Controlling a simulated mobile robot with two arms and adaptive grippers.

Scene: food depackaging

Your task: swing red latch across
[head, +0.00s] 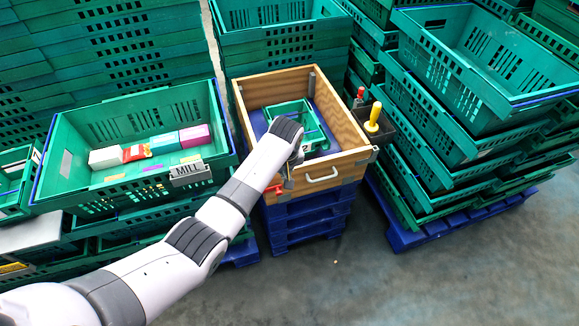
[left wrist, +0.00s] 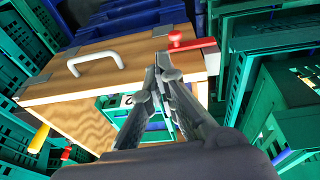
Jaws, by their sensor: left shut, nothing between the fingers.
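The red latch (left wrist: 200,45) sits at a front corner of the wooden box in the left wrist view, a flat red bar with a round red knob (left wrist: 176,38). In the head view a small part of the latch (head: 274,189) shows at the box's front left corner. The wooden box (head: 345,160) has a metal handle on its front. My left gripper (left wrist: 165,64) is shut and empty, its fingertips close to the latch knob; a gap seems to separate them. In the head view my left arm hides much of that corner. My right gripper is not in view.
A small green crate (head: 318,138) is inside the box. A side holder carries a yellow-handled tool (head: 374,113) and a red-handled one (head: 360,93). A green crate (head: 60,150) with food packets stands left. Stacked green crates (head: 440,115) stand right. The floor in front is clear.

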